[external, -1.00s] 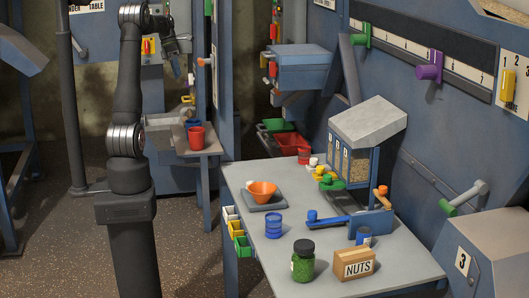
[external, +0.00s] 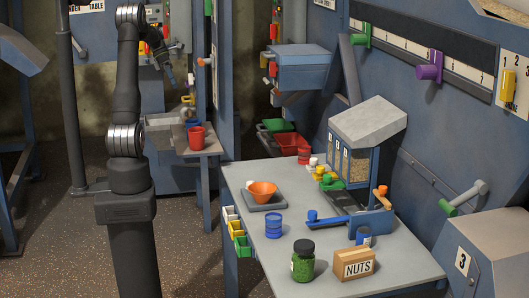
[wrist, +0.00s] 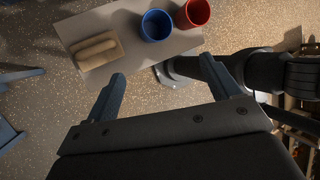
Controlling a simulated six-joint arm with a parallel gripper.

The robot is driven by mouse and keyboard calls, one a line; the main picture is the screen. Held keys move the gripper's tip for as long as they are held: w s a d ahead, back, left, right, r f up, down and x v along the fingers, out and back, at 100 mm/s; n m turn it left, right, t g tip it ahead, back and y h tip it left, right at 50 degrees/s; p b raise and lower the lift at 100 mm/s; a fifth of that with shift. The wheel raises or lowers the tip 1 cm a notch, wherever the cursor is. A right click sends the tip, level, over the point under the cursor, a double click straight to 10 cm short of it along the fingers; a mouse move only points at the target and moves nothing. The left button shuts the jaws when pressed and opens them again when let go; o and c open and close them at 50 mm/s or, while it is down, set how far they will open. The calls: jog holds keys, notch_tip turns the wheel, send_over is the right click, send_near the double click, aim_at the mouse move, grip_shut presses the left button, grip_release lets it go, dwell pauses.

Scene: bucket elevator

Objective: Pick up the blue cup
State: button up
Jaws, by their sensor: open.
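The blue cup (wrist: 157,25) stands open end up on a small grey shelf (wrist: 98,18) in the wrist view, beside a red cup (wrist: 193,12). In the external view the red cup (external: 196,138) shows on the shelf, with the blue cup (external: 190,123) partly hidden behind it. My gripper (wrist: 168,84) is open and empty. Its two fingers are apart, and the blue cup lies beyond the fingertips, not between them. In the external view my gripper (external: 168,72) hangs above the shelf, clear of the cups.
A pale wooden block (wrist: 97,48) lies on the shelf left of the blue cup. A blue wall panel (external: 226,80) rises right of the shelf.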

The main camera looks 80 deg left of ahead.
jog(key=s+d+f+t, duration=0.4)
jog(key=s+f+t, duration=0.1)
jog(key=f, duration=0.2)
jog(key=t+y, duration=0.5)
send_near(194, 122)
jog(key=shift+n, duration=0.3)
jog(key=w+f, duration=0.1)
jog(key=w+d+f, duration=0.2)
jog(key=shift+w+d, duration=0.25)
jog(key=shift+w, duration=0.15)
jog(key=shift+g, duration=0.3)
jog(key=shift+x, duration=2.7)
jog(key=shift+d, duration=0.15)
jog(key=shift+c, duration=0.2)
jog(key=c, duration=1)
